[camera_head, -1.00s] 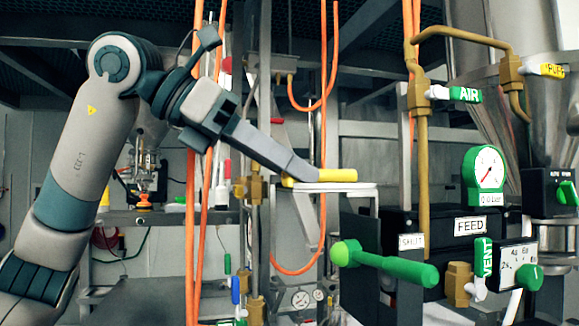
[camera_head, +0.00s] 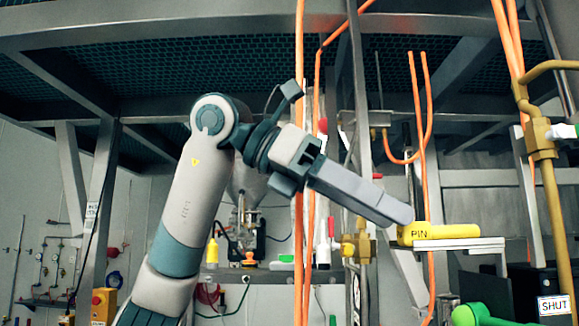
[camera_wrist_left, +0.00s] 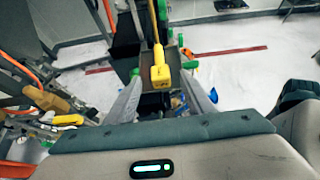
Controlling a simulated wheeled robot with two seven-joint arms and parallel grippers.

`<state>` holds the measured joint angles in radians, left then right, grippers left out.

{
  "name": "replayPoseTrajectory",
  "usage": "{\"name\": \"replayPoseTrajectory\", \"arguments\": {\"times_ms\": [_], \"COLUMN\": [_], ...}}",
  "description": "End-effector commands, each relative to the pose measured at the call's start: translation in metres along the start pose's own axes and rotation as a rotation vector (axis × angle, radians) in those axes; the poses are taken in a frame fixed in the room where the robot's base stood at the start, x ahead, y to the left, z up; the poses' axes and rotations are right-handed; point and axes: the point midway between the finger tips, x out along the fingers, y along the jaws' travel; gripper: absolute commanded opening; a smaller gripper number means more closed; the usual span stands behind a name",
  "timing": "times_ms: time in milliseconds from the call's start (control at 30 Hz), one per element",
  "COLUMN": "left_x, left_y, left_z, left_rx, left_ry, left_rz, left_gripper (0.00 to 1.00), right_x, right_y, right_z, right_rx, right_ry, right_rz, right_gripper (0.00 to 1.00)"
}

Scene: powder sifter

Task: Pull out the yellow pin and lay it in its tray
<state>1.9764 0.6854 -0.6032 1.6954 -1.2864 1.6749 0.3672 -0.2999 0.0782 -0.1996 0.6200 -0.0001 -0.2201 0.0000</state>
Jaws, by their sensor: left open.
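The yellow pin (camera_head: 450,231), its head marked PIN, lies flat on a narrow pale tray (camera_head: 460,245) in the head view. In the left wrist view the pin (camera_wrist_left: 160,74) lies with its head toward me and its length pointing away, above a dark strip. My left gripper (camera_head: 408,215) comes from the upper left, its tip just above and beside the pin's head. In the wrist view its fingers (camera_wrist_left: 160,92) are apart on either side of the head, with a gap visible around it. My right gripper is out of view.
Orange hoses (camera_head: 299,150) hang close to my left arm. A grey upright post (camera_head: 359,120) stands behind the gripper. A green handle (camera_head: 482,315) and a brass pipe (camera_head: 547,200) stand at the right. Brass valve fittings (camera_head: 358,243) sit left of the tray.

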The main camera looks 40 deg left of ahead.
Motion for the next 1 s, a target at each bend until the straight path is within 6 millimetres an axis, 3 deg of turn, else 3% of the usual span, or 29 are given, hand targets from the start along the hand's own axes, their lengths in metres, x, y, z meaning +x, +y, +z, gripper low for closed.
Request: {"name": "replayPoseTrajectory", "arguments": {"times_ms": [233,600,800,1000], "left_x": [-0.05,-0.117,-0.132,-0.135], "left_y": [-0.001,0.0,0.0,0.0], "left_z": [-0.002,-0.001,-0.001,0.0], "left_rx": [0.0,-0.001,0.0,0.0], "left_ry": [-0.004,-0.002,0.0,0.0], "left_rz": [0.0,0.0,-0.001,-0.001], "left_gripper": [0.48,0.48,0.48,0.48], "right_x": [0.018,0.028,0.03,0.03], "right_y": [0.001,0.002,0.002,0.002], "right_z": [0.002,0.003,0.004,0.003], "right_rx": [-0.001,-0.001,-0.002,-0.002], "right_ry": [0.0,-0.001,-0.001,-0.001], "right_rz": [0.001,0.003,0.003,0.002], "right_gripper": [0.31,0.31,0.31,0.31]}}
